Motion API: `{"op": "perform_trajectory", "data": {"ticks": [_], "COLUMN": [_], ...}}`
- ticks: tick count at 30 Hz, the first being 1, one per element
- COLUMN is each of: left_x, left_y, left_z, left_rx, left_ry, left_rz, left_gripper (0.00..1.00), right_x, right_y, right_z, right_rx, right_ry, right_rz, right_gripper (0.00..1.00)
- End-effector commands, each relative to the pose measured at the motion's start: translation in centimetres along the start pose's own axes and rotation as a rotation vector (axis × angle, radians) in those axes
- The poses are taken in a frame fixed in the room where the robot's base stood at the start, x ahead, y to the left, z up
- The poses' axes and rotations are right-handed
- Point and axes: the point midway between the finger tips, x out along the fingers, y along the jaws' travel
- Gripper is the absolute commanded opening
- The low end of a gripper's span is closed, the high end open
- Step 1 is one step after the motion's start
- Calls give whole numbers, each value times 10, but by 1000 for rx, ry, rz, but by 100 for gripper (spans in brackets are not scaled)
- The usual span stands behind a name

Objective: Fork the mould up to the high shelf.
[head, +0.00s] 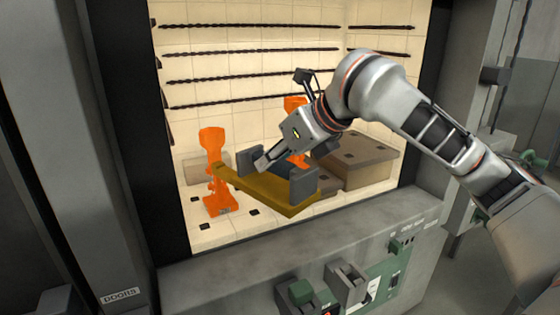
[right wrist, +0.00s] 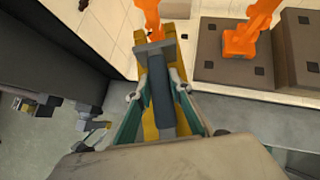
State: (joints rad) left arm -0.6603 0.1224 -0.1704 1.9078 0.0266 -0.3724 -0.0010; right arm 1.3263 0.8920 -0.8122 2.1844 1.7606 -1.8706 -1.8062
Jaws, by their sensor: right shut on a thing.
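In the head view an orange mould (head: 211,145) with a wide top and flat foot stands upright on the chamber floor at left. My right gripper (head: 268,160) is shut on the grey handle (right wrist: 162,100) of a yellow fork (head: 268,190). The fork is held level inside the chamber mouth. Its far end overlaps the mould's middle in the head view; whether they touch I cannot tell. The mould's lower part shows beyond the fork in the right wrist view (right wrist: 149,12). The high shelf looks to be the taller brown block (head: 358,160) at right. My left gripper is out of view.
A second orange mould (right wrist: 245,40) stands on a lower brown step (right wrist: 225,65) beside the taller block; my gripper partly hides it in the head view. Dark heating rods (head: 250,77) line the back wall. The chamber's front sill (head: 300,245) lies below the fork.

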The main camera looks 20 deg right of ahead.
Motion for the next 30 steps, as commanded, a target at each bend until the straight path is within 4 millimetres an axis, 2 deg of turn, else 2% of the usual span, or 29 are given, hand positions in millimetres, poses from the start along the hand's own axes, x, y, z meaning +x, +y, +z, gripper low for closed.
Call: {"op": "perform_trajectory", "data": {"ticks": [13,30], "left_x": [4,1], "left_y": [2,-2], "left_z": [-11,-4], "left_rx": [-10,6], "left_ry": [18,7], "left_rz": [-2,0], "left_gripper": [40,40], "right_x": [24,55], "right_y": [0,0], "right_z": [22,50], "right_rx": [2,1], "right_ry": [-2,-1], "right_rz": [0,0], "right_gripper": [0,0]}}
